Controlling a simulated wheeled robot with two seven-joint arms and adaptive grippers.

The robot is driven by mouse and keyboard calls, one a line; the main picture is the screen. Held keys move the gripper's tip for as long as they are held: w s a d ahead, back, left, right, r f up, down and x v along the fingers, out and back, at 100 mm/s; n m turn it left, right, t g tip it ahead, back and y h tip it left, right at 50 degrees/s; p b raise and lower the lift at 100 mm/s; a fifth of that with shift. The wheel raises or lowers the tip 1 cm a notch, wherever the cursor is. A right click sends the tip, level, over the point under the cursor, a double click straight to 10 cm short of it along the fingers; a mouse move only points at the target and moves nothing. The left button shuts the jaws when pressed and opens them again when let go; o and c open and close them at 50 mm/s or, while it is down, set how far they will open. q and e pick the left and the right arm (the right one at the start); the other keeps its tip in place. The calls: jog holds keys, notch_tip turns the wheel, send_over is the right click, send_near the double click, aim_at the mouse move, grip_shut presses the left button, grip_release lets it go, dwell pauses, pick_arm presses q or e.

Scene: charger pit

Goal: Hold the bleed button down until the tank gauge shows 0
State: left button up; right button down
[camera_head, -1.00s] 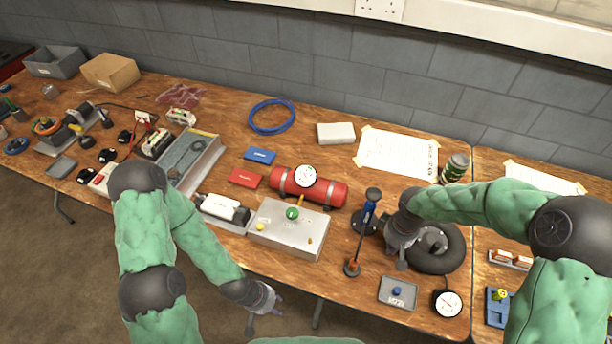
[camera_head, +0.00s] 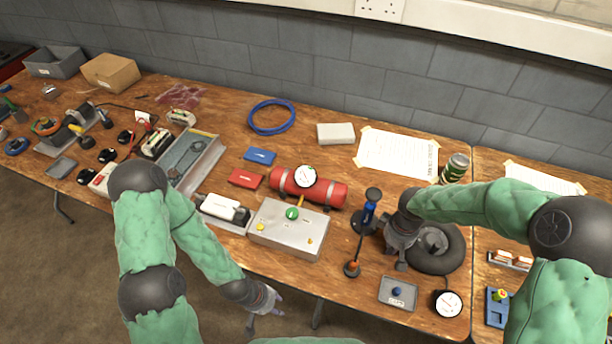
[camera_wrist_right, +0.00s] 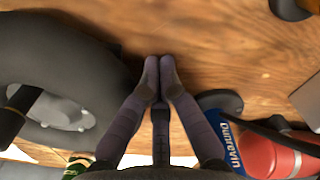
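A red tank (camera_head: 330,193) lies at mid-table with a round white gauge (camera_head: 305,176) on top; its needle reading is too small to tell. In front of it is a metal box (camera_head: 275,240) with a green knob (camera_head: 292,213) and small yellow buttons. A grey tray-like plate (camera_head: 385,287) with a blue button (camera_head: 397,291) is near the front edge; I cannot read which button is the bleed one. My right gripper (camera_head: 401,266) is shut and empty beside the tyre; its fingertips meet in the wrist view (camera_wrist_right: 159,62). My left gripper (camera_head: 266,315) is open and empty off the front edge.
A black tyre (camera_head: 440,259) lies right of my right gripper, with another round gauge (camera_head: 448,303) in front. A blue hose coil (camera_head: 271,117) and taped sheets are behind. Bare wood shows between pump and plate.

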notch_tip(320, 180, up, 7)
jog(key=p, duration=0.5)
jog(key=shift+s+f, duration=0.1)
jog(key=shift+s, duration=0.05)
dwell(0.5)
